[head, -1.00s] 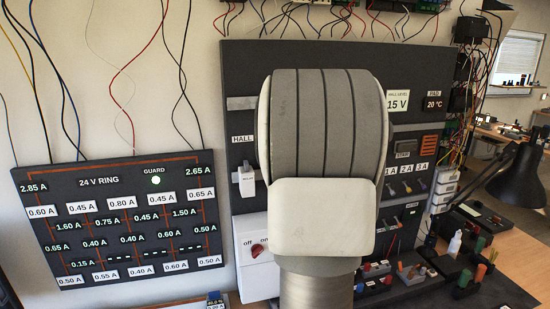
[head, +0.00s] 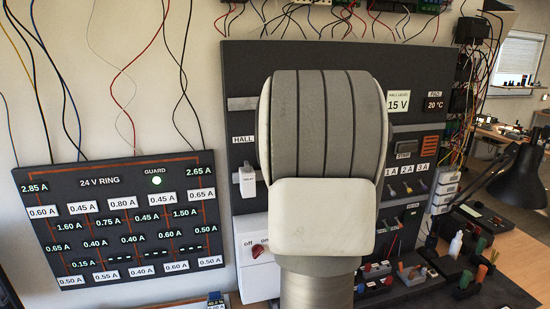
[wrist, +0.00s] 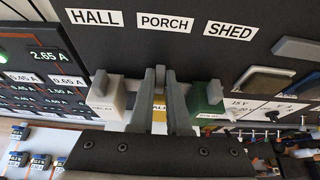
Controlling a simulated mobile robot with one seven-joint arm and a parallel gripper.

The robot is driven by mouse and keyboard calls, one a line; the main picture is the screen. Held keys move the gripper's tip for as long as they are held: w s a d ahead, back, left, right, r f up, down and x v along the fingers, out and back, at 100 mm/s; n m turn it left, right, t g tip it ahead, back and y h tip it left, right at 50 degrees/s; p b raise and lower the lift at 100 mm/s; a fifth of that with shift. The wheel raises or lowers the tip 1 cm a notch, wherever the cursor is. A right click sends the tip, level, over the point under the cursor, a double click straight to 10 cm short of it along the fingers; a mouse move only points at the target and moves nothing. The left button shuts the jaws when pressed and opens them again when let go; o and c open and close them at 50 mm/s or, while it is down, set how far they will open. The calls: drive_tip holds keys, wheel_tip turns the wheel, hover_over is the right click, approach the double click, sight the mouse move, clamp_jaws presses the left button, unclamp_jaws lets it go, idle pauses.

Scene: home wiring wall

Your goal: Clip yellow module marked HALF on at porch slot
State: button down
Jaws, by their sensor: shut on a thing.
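In the wrist view, my gripper (wrist: 161,80) is shut on the yellow module (wrist: 159,112) below the PORCH label (wrist: 165,22). The fingers cover much of the module, and only part of its marking shows. The module sits between a white module (wrist: 105,100) under the HALL label (wrist: 94,17) and a green module (wrist: 207,100) toward the SHED label (wrist: 230,31). I cannot tell whether the yellow module touches the rail or is seated. In the head view, my arm hides the gripper, the yellow module and the porch slot; the white module (head: 248,182) shows at the left.
The 24 V RING board (head: 118,215) hangs at the left, its GUARD lamp (head: 156,181) green. A red rotary switch (head: 260,250) sits on the white box below HALL. Small toggle switches (head: 407,187) and a black desk lamp (head: 515,175) stand to the right.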

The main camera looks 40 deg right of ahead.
drive_tip(key=shift+f+b, duration=0.8)
drive_tip(key=shift+b, duration=0.05)
idle(0.4)
drive_tip(key=c, duration=0.8)
unclamp_jaws()
drive_tip(key=shift+r, duration=0.1)
